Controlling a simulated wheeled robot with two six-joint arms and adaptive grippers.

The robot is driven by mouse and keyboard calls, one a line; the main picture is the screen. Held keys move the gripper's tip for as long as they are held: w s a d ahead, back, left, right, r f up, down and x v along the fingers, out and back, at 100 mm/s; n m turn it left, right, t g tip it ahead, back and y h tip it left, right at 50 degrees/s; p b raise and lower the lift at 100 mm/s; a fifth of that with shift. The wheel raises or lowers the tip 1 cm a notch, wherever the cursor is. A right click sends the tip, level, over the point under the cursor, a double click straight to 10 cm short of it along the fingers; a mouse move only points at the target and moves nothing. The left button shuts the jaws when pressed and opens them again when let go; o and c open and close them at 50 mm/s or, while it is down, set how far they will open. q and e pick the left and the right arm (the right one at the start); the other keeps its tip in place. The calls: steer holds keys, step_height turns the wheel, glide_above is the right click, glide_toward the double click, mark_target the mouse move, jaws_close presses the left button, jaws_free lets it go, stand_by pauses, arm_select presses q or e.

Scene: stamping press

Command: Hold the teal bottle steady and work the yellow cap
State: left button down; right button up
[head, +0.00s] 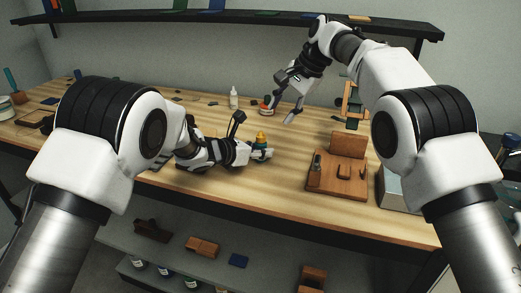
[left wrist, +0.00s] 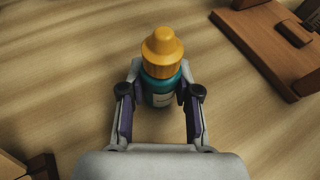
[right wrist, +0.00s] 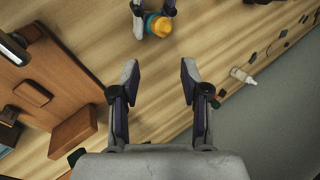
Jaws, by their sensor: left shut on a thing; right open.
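The teal bottle (left wrist: 162,92) stands upright on the wooden table with the yellow cap (left wrist: 161,50) on its top. My left gripper (left wrist: 160,97) is shut on the sides of the bottle below the cap. In the head view the bottle (head: 259,152) is partly hidden by the left fingers (head: 262,153), and the cap (head: 261,137) shows above them. My right gripper (head: 283,98) is open and empty, raised above the table beyond the bottle. In the right wrist view its fingers (right wrist: 158,85) are wide apart, and the cap (right wrist: 161,26) shows beyond them near the top edge.
A brown wooden fixture (head: 336,182) stands on the table right of the bottle, with a grey box (head: 393,190) beside it. A dark shelf (head: 230,17) runs above. Bare tabletop lies around the teal bottle.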

mark_target(263, 132)
steer(key=a+m, duration=0.1)
steer(key=m, duration=0.5)
steer(key=a+f+m+h, duration=0.1)
steer(key=m, duration=0.5)
steer(key=a+f+m, duration=0.1)
steer(key=m, duration=0.5)
steer(key=shift+s+a+f+h, duration=0.1)
steer(key=shift+s+a+h, duration=0.1)
steer(key=shift+s+h, duration=0.15)
steer(key=shift+s+a+f, duration=0.1)
steer(key=shift+a, duration=0.15)
steer(key=shift+x, duration=2.3)
steer(key=shift+c, duration=0.4)
